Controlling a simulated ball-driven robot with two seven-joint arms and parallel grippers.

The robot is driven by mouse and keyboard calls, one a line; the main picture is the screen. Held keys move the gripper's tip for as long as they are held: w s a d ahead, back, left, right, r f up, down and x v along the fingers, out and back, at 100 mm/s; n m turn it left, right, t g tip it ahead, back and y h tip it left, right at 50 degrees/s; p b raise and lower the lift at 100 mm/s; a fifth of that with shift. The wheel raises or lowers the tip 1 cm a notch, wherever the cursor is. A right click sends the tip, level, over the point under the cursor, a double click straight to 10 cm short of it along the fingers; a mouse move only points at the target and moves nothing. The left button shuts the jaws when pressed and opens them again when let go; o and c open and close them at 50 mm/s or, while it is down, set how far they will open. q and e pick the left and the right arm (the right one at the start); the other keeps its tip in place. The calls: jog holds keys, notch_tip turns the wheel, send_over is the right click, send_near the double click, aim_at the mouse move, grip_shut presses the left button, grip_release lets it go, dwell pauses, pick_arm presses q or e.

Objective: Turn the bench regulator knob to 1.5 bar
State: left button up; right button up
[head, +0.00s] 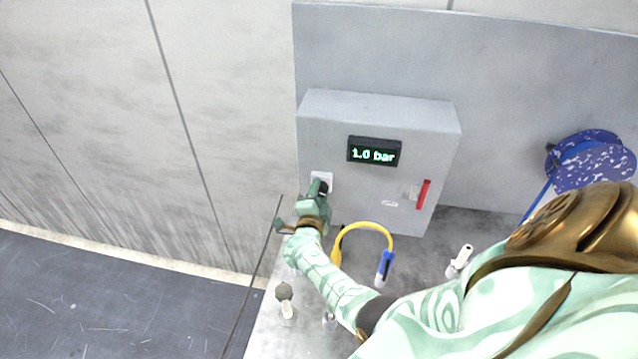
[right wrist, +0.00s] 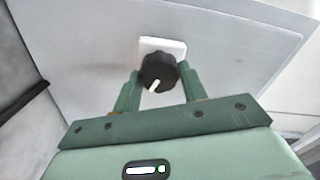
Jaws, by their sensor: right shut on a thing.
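The regulator box (head: 340,112) is a grey case on the bench against the back panel. Its display (head: 374,152) reads 1.0 bar in green. The black regulator knob (right wrist: 158,72) sits on a white square plate (right wrist: 172,47), and its white pointer mark points down and slightly left in the right wrist view. My right gripper (right wrist: 157,85) is shut on the knob, one green finger on each side. In the head view the right gripper (head: 318,188) covers much of the knob at the box's lower left. My left gripper is not in view.
A red lever (head: 423,194) is on the box's right side. A yellow looped hose (head: 365,226) with a blue end (head: 384,268) lies below the box. A blue hose reel (head: 592,160) hangs at right. Small fittings (head: 285,298) stand on the bench's front left.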

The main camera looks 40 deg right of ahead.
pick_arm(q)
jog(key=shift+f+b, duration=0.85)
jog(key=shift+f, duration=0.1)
pick_arm(e)
jog(key=m, duration=0.5)
jog(key=shift+f, duration=0.1)
jog(key=shift+m, duration=0.3)
jog(key=o, duration=1)
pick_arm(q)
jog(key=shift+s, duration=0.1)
